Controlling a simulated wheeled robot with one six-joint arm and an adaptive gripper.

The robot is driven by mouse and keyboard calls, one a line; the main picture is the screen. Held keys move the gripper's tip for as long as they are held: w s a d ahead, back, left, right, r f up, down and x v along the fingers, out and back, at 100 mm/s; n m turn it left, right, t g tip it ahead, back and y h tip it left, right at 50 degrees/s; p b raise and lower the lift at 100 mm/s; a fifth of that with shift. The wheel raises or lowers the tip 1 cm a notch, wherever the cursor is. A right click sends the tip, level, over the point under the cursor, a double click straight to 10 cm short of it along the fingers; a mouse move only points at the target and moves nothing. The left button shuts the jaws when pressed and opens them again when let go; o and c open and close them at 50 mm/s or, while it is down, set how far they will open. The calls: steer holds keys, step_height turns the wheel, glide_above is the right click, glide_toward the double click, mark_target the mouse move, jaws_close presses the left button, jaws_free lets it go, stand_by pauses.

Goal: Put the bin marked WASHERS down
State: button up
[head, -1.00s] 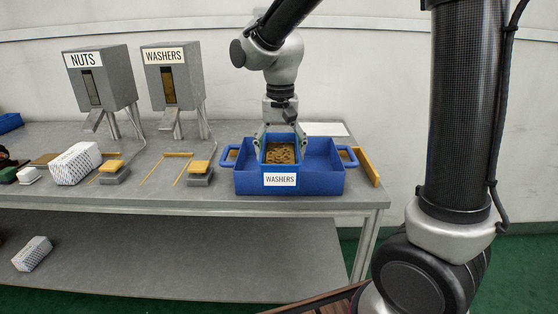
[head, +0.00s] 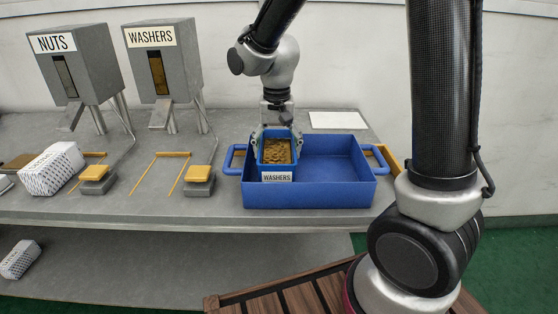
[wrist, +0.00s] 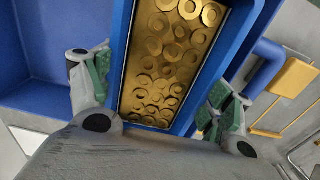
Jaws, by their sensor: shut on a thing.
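The blue bin marked WASHERS (head: 277,177) is full of brass washers and sits in the left part of a larger blue tray with handles (head: 340,192). My gripper (head: 277,136) is shut on this bin, a finger at each side near its back end. In the wrist view the bin (wrist: 233,42) lies between the green-padded fingers, its washers filling the middle. The bin looks upright. Its underside is hidden, so I cannot tell whether it touches the tray floor. The right part of the tray is empty.
The WASHERS dispenser (head: 163,62) and NUTS dispenser (head: 72,66) stand to the left. A yellow-topped pedal (head: 200,178) and a white patterned box (head: 52,168) are on the grey bench (head: 130,205). A white sheet (head: 336,120) lies behind the tray.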

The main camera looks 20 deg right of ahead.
mark_target(277, 160)
steer(key=shift+f, duration=1.8)
steer(key=shift+f, duration=0.15)
steer(key=o, duration=1.5)
step_height(277, 160, up, 12)
steer(key=s+d+r+n+t, duration=0.1)
steer(key=s+d+r+t, duration=0.1)
steer(key=s+d, duration=0.6)
steer(key=s+d+r+n+t, duration=0.2)
steer(key=s+d+r, duration=0.1)
steer(key=s+d, duration=0.5)
steer(key=s, duration=0.3)
steer(key=shift+s+d+r+n, duration=0.15)
steer(key=shift+s+r+n, duration=0.1)
steer(key=shift+s+n, duration=0.05)
